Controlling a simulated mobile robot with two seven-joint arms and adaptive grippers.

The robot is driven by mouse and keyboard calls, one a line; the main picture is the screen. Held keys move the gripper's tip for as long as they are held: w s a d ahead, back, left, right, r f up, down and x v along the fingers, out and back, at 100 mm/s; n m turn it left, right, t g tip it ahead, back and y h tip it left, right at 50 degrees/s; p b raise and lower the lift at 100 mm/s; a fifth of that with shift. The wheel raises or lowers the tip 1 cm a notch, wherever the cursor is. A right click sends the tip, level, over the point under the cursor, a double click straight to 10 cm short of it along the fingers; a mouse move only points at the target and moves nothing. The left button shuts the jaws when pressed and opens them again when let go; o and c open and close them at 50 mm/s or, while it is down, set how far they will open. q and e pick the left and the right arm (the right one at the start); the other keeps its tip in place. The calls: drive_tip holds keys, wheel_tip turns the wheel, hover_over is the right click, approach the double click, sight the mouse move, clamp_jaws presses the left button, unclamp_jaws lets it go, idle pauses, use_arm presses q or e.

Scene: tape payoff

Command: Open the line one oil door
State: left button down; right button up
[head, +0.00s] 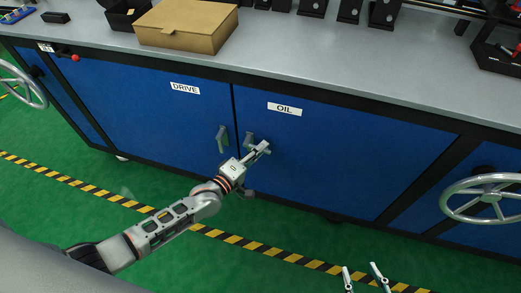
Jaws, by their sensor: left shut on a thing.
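The blue oil door (340,160) carries a white OIL label (284,109) and looks flush with the cabinet front. Its grey handle (249,138) is near the door's left edge and is partly hidden by my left gripper. My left gripper (263,147) is shut on the oil door handle; its exact grip is small and hard to see. My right gripper (360,268) shows only its fingertips at the bottom edge, apart and empty, well below the door.
The blue drive door (150,110) with its own handle (222,138) adjoins on the left. Handwheels stand at the right (490,198) and far left (22,84). A cardboard box (186,24) sits on the grey worktop (300,60). The green floor (200,265) before the cabinet is clear.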

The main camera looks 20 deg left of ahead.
use_arm(q)
drive_tip(key=shift+r+n, duration=0.2)
drive_tip(key=shift+n, duration=0.3)
use_arm(e)
drive_tip(key=shift+s, duration=0.1)
use_arm(q)
drive_tip(key=shift+d+r, duration=0.1)
